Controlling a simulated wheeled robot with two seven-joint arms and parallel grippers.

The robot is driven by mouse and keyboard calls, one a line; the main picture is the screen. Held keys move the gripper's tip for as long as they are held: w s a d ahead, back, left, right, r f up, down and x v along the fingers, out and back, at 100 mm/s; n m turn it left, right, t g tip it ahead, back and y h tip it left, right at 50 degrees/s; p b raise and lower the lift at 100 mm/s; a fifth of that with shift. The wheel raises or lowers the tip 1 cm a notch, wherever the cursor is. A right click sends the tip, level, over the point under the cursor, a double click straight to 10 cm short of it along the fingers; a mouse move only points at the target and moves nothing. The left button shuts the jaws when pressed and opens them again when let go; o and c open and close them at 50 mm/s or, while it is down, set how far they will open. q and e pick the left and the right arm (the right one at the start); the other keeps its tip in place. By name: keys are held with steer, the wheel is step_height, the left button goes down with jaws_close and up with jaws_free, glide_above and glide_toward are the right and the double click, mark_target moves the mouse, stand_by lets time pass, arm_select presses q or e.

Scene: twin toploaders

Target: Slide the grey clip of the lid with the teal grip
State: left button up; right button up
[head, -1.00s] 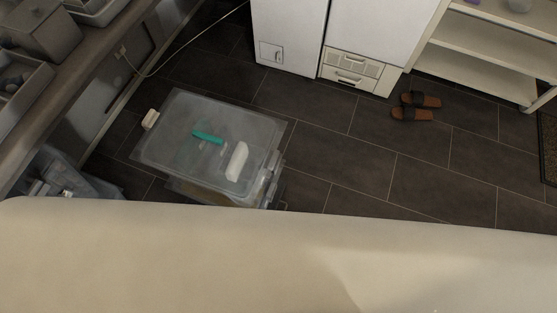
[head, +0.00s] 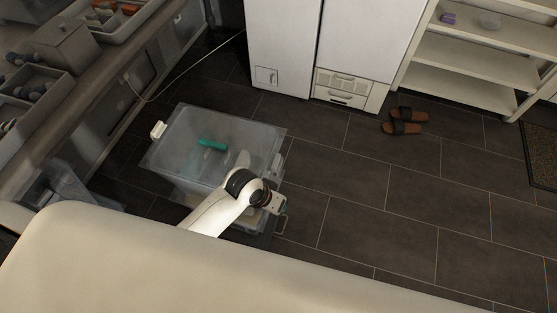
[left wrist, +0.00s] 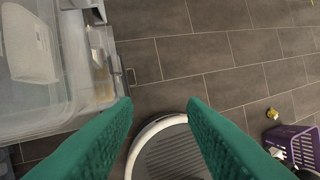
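A clear lidded box (head: 190,170) stands on the floor. Its lid (head: 185,125) carries a teal grip (head: 212,144) and a white block (head: 243,159), partly hidden by my left arm. A white piece (head: 158,130) sits at the lid's left corner. A grey clip (head: 279,161) shows faintly at the lid's right edge; its position is too small to tell. My left gripper (head: 277,203) is beside the box's front right corner. In the left wrist view its teal fingers (left wrist: 158,105) are spread and empty, with the box (left wrist: 45,100) at left. My right gripper is out of view.
A counter with trays (head: 35,95) runs along the left, with another clear container (head: 65,185) below it. White cabinets (head: 350,50), a shelf unit (head: 470,65) and sandals (head: 405,122) stand behind. A purple crate (left wrist: 295,145) is at right in the wrist view. Floor right of the box is clear.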

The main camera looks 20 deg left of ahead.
arm_select(q)
steer(key=w+d+r+g, duration=0.1)
steer(key=w+d+r, duration=0.3)
steer(key=w, duration=0.3)
steer(key=n+g+y, duration=0.2)
steer(key=y, duration=0.1)
glide_toward(275, 161)
step_height(275, 161, down, 9)
steer(key=shift+r+b, duration=0.1)
steer(key=shift+b, duration=0.25)
jaws_close()
